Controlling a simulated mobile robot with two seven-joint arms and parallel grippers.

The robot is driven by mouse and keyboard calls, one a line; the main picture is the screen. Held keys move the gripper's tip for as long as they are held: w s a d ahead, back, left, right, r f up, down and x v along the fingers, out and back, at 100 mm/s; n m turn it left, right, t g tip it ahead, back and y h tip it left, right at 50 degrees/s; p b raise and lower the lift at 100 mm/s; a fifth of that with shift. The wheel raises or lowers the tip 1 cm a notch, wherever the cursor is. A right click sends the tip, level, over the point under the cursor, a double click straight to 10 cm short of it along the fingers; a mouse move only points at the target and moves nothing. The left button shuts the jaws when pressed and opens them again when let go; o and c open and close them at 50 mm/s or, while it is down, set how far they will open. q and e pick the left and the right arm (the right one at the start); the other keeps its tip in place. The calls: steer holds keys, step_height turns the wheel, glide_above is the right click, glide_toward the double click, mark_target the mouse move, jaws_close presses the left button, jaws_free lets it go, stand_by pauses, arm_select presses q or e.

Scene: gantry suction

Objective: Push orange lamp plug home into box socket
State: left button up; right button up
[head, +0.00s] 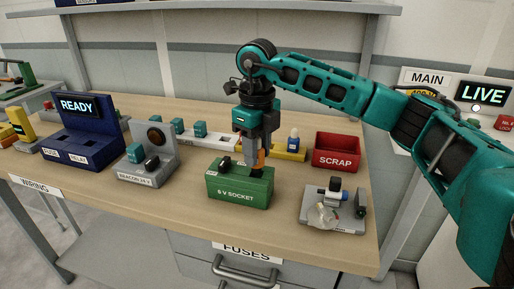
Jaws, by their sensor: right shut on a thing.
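The green box marked "6 V SOCKET" (238,190) stands on the wooden bench near its front edge. My right gripper (256,160) points down over the back right of the box and is shut on the orange plug (261,159). The plug shows as an orange strip between the fingers, low over the top of the box. Its lower end and the socket opening are hidden, so I cannot tell how deep it sits. A clear glass bulb (322,216) lies on a grey plate (342,226) right of the box. My left gripper is out of view.
A red SCRAP bin (338,150) stands behind right. The grey BEACON unit (148,165) and the blue READY panel (82,135) stand left. A LIVE display (483,94) is far right. Bare bench lies left of the green box.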

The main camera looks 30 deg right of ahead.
steer(key=shift+f+b, duration=0.65)
steer(key=shift+f, duration=0.65)
steer(key=o, duration=1.1)
steer(key=shift+o, duration=0.2)
step_height(320, 180, up, 12)
steer(key=shift+f+p, duration=0.1)
steer(key=shift+p, duration=0.45)
steer(key=shift+r, duration=0.65)
